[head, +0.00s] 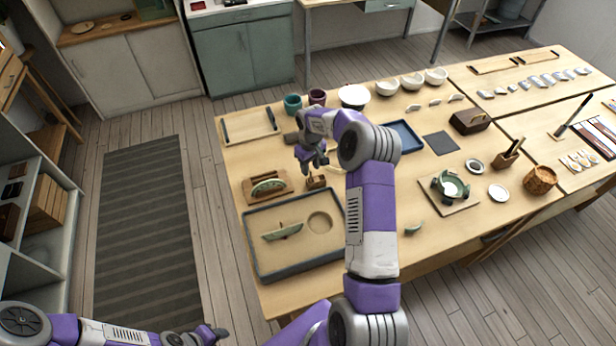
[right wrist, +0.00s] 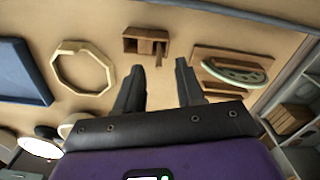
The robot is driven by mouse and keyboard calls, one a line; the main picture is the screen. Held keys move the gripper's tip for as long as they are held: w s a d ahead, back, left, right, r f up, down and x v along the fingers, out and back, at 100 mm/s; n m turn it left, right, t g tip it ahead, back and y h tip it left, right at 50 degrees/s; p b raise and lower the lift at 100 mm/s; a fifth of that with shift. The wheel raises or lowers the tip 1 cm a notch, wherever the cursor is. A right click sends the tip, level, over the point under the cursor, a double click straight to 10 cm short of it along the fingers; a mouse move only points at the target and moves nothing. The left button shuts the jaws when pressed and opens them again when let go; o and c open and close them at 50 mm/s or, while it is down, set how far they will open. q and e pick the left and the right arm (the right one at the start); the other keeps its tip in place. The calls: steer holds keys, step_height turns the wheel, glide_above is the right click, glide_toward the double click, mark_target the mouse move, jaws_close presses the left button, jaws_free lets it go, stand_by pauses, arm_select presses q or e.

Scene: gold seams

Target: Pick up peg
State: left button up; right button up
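A small wooden block (head: 316,182) sits on the table just behind the dark-rimmed tray. In the right wrist view the block (right wrist: 143,38) has a short wooden peg (right wrist: 160,52) standing out at one side. In the head view the peg cannot be told apart from the block. My right gripper (head: 314,163) is above and near the block. In the right wrist view its fingers (right wrist: 158,90) are apart with nothing between them, and the peg lies beyond the gap. My left gripper (head: 218,333) is low at the bottom, off the table; its fingers are unclear.
A green piece on a wooden stand (head: 268,187) is left of the block. A dark-rimmed tray (head: 258,272) lies in front. An octagonal wooden ring (right wrist: 62,68) and a blue tray (right wrist: 40,98) show in the wrist view. Cups and bowls line the table's back.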

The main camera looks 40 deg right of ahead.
mark_target(311, 179)
step_height(311, 179, down, 4)
steer(key=shift+s+f, duration=0.15)
steer(key=shift+f, duration=0.05)
steer(key=shift+d+f, duration=0.1)
steer(key=shift+f, duration=0.4)
steer(key=shift+r, duration=0.1)
steer(key=shift+c, duration=0.5)
jaws_close()
